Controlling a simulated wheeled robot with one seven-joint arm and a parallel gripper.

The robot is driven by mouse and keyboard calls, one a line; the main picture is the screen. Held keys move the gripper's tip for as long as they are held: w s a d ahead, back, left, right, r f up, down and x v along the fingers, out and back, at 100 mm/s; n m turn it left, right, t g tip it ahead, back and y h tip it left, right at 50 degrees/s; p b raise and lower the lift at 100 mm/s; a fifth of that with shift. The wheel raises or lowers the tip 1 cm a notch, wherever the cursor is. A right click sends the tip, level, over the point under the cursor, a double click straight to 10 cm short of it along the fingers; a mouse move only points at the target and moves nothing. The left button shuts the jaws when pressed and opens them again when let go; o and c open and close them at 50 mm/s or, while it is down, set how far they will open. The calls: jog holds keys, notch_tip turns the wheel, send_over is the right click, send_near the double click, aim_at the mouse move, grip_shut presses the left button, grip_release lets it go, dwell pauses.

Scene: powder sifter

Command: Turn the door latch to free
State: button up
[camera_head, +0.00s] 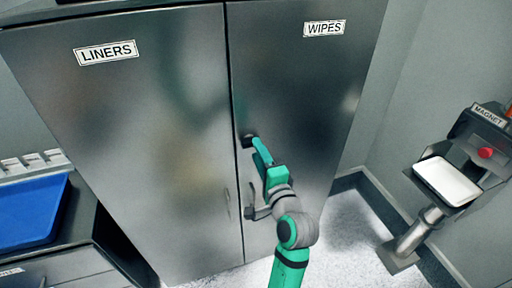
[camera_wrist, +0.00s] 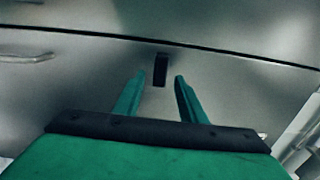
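The door latch is a small dark block on the right cabinet door, close to the seam between the two doors. It shows in the head view (camera_head: 248,140) and in the wrist view (camera_wrist: 160,69), where its long side runs across the seam's direction. My green gripper (camera_wrist: 158,80) is open, with one finger on each side of the latch in the picture. The fingers appear apart from it, with a gap on both sides. In the head view my gripper (camera_head: 259,146) reaches up to the latch and partly covers it. I cannot tell how deep the fingertips are.
The metal cabinet has a left door (camera_head: 150,130) labelled LINERS and a right door (camera_head: 310,95) labelled WIPES. A blue tray (camera_head: 30,212) is at left; a magnet stand (camera_head: 425,222) with a white tray is at right.

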jog(key=v, duration=0.7)
jog(key=shift+s, duration=0.2)
jog(key=s+d+f+n+g+h, duration=0.1)
jog(key=s+f+n+h, duration=0.2)
jog(key=s+f, duration=0.65)
jog(key=s+f+n+h, duration=0.25)
jog(key=s+f, duration=0.35)
jog(key=f, duration=0.6)
jog(key=s+a+n, duration=0.2)
jog(key=s+n, duration=0.2)
jog(key=s, duration=0.7)
jog(key=s+a+f+n, duration=0.1)
jog(key=s+a+n, duration=0.2)
jog(key=s, duration=0.8)
jog(key=shift+f+n+g, duration=0.25)
jog(key=shift+n+g, duration=0.15)
jog(key=shift+n, duration=0.65)
jog(key=shift+d, duration=0.1)
